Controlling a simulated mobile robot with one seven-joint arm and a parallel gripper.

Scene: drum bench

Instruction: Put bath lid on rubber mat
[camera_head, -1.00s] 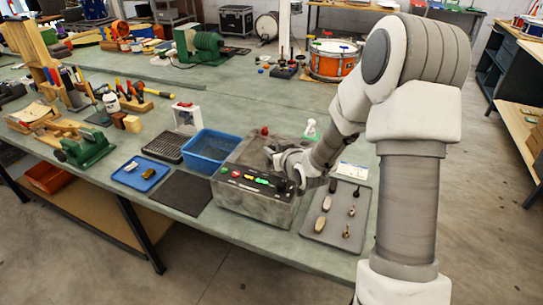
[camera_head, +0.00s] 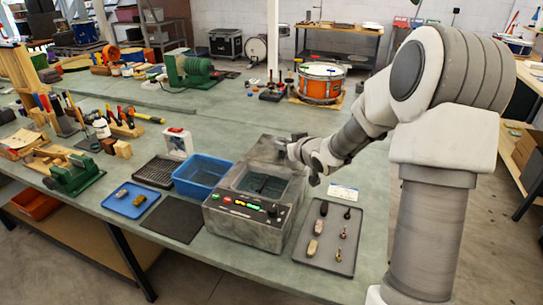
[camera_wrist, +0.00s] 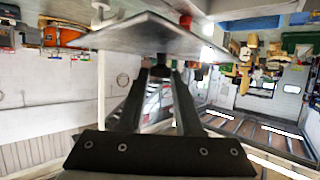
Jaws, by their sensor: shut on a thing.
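The bath (camera_head: 243,228), a grey metal box with lit buttons on its front panel, stands open near the bench's front edge, dark liquid showing inside. My gripper (camera_head: 284,146) is shut on the grey bath lid (camera_head: 266,149), holding it at the bath's back right. In the wrist view the lid (camera_wrist: 150,33) is a flat grey plate across the fingertips (camera_wrist: 162,66), with a red knob (camera_wrist: 186,20) beyond it. The exact grip point is hard to make out. The black rubber mat (camera_head: 173,218) lies flat and bare to the left of the bath.
A blue basin (camera_head: 201,177) stands behind the mat, beside the bath. A blue tray (camera_head: 130,200) with small items lies left of the mat. A grey tray (camera_head: 330,240) with several small parts lies right of the bath. An orange drum (camera_head: 320,84) stands farther back.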

